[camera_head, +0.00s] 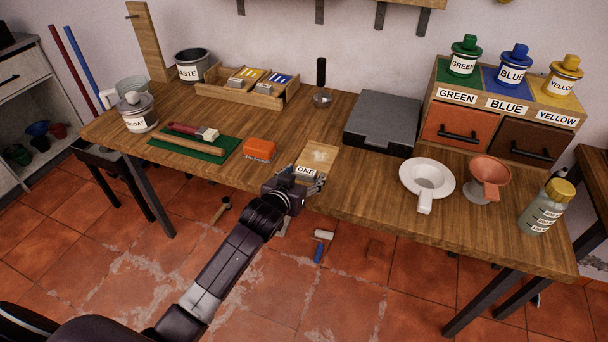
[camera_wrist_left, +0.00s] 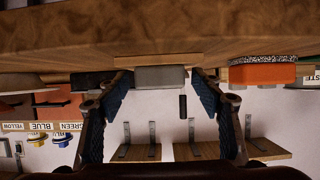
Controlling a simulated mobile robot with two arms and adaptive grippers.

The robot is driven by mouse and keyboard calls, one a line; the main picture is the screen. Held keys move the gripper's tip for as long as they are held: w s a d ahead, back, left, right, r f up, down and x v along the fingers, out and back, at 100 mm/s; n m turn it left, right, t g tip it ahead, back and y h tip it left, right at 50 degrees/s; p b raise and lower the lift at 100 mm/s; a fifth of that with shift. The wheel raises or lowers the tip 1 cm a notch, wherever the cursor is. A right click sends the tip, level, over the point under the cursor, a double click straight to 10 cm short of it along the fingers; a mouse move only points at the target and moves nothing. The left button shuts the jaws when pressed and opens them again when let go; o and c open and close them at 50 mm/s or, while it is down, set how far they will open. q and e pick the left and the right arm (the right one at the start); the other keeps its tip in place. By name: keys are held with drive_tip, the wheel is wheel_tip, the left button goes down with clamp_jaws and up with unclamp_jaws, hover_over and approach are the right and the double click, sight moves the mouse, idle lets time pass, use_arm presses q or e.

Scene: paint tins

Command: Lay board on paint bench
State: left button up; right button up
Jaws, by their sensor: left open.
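A small light-wood board (camera_head: 319,154) lies flat on the paint bench (camera_head: 350,190), near its front edge. A pale label reading "ONE" (camera_head: 306,171) shows at its near end; part of the lettering may be hidden by my gripper. My left gripper (camera_head: 304,190) is at the front edge, just before the board. In the left wrist view, which is upside down, its fingers (camera_wrist_left: 160,95) are spread, with a grey block (camera_wrist_left: 160,77) showing between them against the board's edge (camera_wrist_left: 155,60). I cannot tell if they touch it. My right gripper is not in view.
A dark case (camera_head: 383,124) stands behind right. A white strainer (camera_head: 427,179), pink funnel (camera_head: 489,176) and bottle (camera_head: 545,208) are right. A roller (camera_head: 320,245) is on the floor.

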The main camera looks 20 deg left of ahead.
use_arm(q)
drive_tip(key=v, duration=1.2)
drive_tip(key=s+a+f+g, duration=0.15)
drive_tip(key=s+f, duration=0.35)
drive_tip(key=f, duration=0.7)
drive_tip(key=s+f+m+g, duration=0.1)
drive_tip(key=s+f+g, duration=0.25)
drive_tip(key=f, duration=0.95)
drive_tip(key=s+f+g, duration=0.2)
drive_tip(key=s+f, duration=0.3)
drive_tip(key=f, duration=0.7)
drive_tip(key=s+f+g, duration=0.2)
drive_tip(key=s+f, duration=0.4)
drive_tip(key=s, duration=0.5)
drive_tip(key=s+f+g, duration=0.1)
drive_tip(key=s+f, duration=0.5)
drive_tip(key=s, duration=0.5)
drive_tip(key=s+f+m+g, duration=0.1)
drive_tip(key=s+f+g, duration=0.1)
drive_tip(key=s+f, duration=0.4)
drive_tip(key=s, duration=0.5)
drive_tip(key=shift+s+a+f+g, duration=0.2)
drive_tip(key=shift+s+f+g, duration=0.1)
drive_tip(key=shift+s+f, duration=0.1)
